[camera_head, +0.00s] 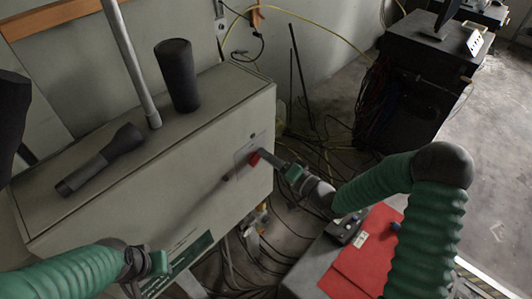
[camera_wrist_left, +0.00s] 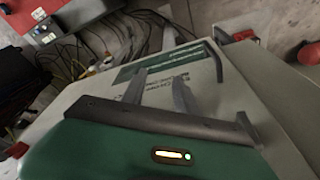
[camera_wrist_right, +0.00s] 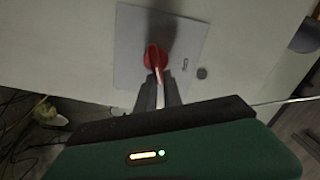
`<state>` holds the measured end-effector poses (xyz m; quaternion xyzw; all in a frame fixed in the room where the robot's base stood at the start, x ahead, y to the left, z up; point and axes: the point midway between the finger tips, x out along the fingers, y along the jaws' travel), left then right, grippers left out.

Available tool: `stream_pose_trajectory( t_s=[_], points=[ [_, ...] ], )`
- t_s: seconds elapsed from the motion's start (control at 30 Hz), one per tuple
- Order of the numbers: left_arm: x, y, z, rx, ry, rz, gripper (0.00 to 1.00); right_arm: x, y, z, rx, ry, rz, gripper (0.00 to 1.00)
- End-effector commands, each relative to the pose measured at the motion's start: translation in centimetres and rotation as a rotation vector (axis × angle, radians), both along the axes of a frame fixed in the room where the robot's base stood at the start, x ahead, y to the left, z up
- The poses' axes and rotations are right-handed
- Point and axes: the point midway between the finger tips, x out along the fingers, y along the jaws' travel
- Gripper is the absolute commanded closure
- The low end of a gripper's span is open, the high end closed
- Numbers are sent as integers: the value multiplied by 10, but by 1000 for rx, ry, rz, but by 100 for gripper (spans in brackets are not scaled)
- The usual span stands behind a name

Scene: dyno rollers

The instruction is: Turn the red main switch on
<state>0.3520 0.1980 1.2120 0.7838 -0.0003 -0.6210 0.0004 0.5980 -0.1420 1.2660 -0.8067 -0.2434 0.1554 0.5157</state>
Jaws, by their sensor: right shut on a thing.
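The red main switch (camera_head: 254,158) sits on a light plate (camera_wrist_right: 128,40) on the front of the grey cabinet (camera_head: 215,125), near its right end. In the right wrist view the switch's red knob (camera_wrist_right: 155,57) has its handle between my fingertips. My right gripper (camera_head: 264,155) is shut on that handle; its fingers (camera_wrist_right: 158,85) reach up to the knob. My left gripper (camera_head: 160,262) is at the lower left, in front of the cabinet and away from the switch. In the left wrist view its fingers (camera_wrist_left: 158,86) are apart with nothing between them.
A black cylinder (camera_head: 177,75) and a dark torch-shaped object (camera_head: 100,160) rest on the cabinet top, beside a grey pole (camera_head: 130,60). A red panel (camera_head: 365,250) lies at the lower right. Cables cover the floor behind. A black cabinet (camera_head: 415,80) stands at the back right.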

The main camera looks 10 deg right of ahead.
Motion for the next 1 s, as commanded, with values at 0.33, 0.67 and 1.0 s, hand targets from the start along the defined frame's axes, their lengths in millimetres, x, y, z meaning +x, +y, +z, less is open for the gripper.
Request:
stream_pose_trajectory(
  t_s=[0.33, 0.67, 1.0],
  points=[
    [0, 0, 11, 0, 0, 0, 64, 1, -4, -9, 230, 159, -6, 100],
    [0, 0, 14, 0, 0, 0, 64, 1, -4, -14, 346, 238, -5, 100],
    [0, 0, 14, 0, 0, 0, 64, 1, -4, -16, 372, 257, -6, 100]
  ],
)
